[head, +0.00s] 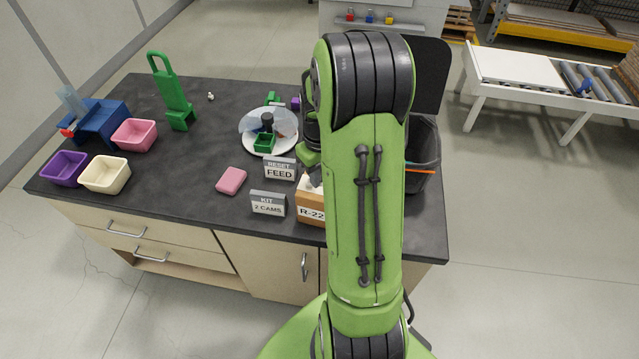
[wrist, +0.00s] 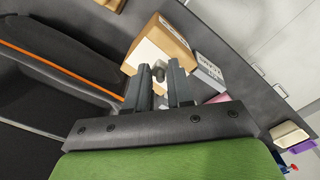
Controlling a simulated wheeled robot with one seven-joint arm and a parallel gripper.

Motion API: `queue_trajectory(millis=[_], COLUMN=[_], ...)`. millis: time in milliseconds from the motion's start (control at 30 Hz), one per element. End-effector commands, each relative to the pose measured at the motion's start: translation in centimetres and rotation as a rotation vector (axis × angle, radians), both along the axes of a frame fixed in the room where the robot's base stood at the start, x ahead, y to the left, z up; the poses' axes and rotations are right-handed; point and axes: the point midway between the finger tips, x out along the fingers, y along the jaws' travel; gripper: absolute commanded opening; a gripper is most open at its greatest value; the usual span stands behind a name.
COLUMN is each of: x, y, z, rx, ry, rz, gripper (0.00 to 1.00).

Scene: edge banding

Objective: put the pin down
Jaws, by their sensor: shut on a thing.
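The pin (wrist: 158,73) is a small grey piece between the fingertips of my gripper (wrist: 160,88) in the wrist view. The gripper is shut on it. Behind the pin in that view is a cardboard box (wrist: 177,42) with a pale top. The box (head: 311,209), labelled R-22, shows there just left of my arm, near the table's front edge. I cannot tell how high the pin is above the box.
A dark bin (head: 423,150) with an orange stripe stands right of my arm. Signs reading FEED (head: 280,169) and KIT (head: 268,204) stand left of the box. A round white tray (head: 284,146) holds a green cup. A pink block (head: 231,181) lies on the dark table (head: 180,215).

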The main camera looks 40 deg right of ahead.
Motion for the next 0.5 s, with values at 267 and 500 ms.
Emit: queue_trajectory(millis=[267, 500], x=[0.0, 0.0], y=[0.0, 0.0], z=[-3.6, -3.8], rx=[0.001, 0.000], ry=[0.001, 0.000], rz=[0.000, 0.000], gripper=[0.00, 0.00])
